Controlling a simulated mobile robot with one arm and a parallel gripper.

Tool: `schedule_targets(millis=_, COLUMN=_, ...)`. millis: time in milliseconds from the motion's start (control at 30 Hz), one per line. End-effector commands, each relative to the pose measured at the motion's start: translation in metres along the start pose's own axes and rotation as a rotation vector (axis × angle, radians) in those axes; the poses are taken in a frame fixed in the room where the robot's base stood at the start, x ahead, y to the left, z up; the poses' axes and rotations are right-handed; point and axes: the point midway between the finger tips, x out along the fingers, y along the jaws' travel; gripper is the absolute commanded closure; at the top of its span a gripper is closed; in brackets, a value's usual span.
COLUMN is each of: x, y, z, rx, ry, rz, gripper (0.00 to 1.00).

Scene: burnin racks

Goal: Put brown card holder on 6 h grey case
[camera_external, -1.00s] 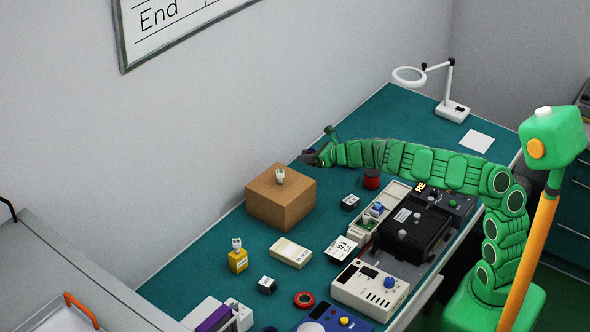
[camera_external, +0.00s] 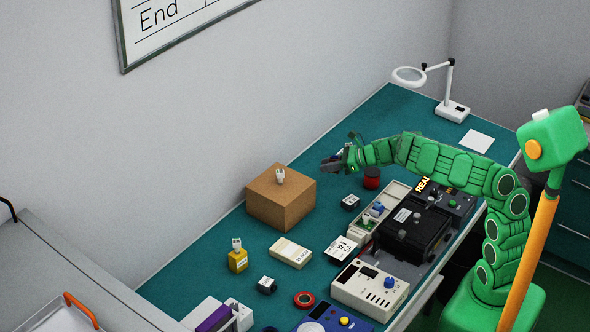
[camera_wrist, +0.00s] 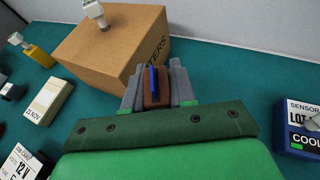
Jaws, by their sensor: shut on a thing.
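The brown card holder (camera_wrist: 158,99) shows in the wrist view, upright between the grey fingers, with a blue strip along it. My gripper (camera_wrist: 152,84) is shut on it. In the external view my gripper (camera_external: 335,163) is raised over the back of the desk, to the right of the cardboard box; the holder is only a small dark shape there. No case with a readable "6 h" mark shows, so I cannot tell which thing is the 6 h grey case. A light grey unit with a blue knob (camera_external: 369,290) stands near the front edge.
The cardboard box (camera_external: 270,205) with a small white connector on top stands close to my gripper. A red-topped dark cylinder (camera_external: 372,178), a black device (camera_external: 412,235), a cream block (camera_external: 290,252) and a white label card (camera_external: 341,248) crowd the desk. The back right is mostly clear.

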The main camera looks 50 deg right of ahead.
Motion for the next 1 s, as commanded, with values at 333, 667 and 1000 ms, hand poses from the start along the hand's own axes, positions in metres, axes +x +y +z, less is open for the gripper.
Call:
schedule_targets(millis=333, x=-0.050, y=0.032, z=-0.024, rx=-0.102, ry=-0.001, rz=0.247, gripper=1.00)
schedule_targets(millis=667, x=-0.055, y=0.041, z=-0.043, rx=-0.120, ry=0.002, rz=0.295, gripper=1.00)
schedule_targets(millis=1000, x=-0.044, y=0.040, z=-0.068, rx=-0.121, ry=0.000, rz=0.294, gripper=1.00)
